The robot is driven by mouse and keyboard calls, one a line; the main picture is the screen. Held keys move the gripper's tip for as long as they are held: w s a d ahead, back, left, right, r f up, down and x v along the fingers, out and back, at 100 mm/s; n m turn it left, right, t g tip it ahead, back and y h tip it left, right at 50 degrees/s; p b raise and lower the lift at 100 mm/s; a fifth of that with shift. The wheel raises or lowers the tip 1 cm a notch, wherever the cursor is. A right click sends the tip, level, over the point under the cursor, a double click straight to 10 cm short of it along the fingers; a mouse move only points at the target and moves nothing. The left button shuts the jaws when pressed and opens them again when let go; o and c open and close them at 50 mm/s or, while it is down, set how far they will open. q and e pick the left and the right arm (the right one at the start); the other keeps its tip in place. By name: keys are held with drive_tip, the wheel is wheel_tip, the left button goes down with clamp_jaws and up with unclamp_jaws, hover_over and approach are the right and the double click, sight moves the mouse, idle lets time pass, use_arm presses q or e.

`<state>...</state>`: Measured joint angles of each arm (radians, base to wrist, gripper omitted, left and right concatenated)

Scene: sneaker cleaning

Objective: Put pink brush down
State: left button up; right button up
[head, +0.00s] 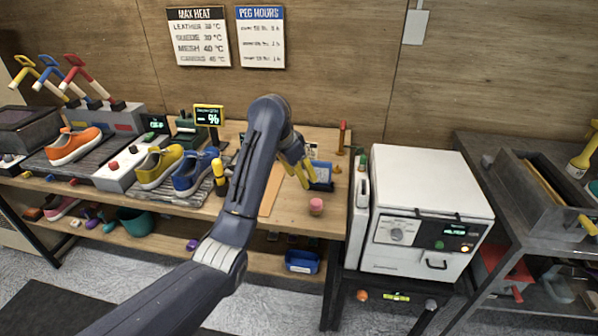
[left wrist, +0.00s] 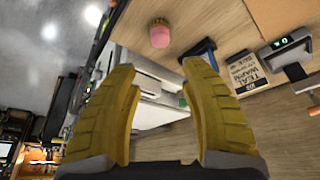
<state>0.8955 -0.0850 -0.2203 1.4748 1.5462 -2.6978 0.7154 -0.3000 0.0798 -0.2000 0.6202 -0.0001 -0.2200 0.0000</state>
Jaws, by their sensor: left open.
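The pink brush (head: 316,206) stands on the wooden bench top, near its front right corner. It also shows in the left wrist view (left wrist: 159,36), at the top, beyond my fingertips. My left gripper (head: 304,177) is above the right part of the bench, behind and a little left of the brush in the head view. Its yellow fingers (left wrist: 158,72) are spread apart with nothing between them, clear of the brush. My right gripper is in neither view.
A blue item (head: 321,178) and a small sign lie behind the brush. The white oven (head: 428,200) stands right of the bench. Blue (head: 190,175), yellow (head: 159,165) and orange (head: 75,145) sneakers sit at the left. Bare wood lies around the brush.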

use_arm(q)
drive_tip(key=shift+v, duration=0.85)
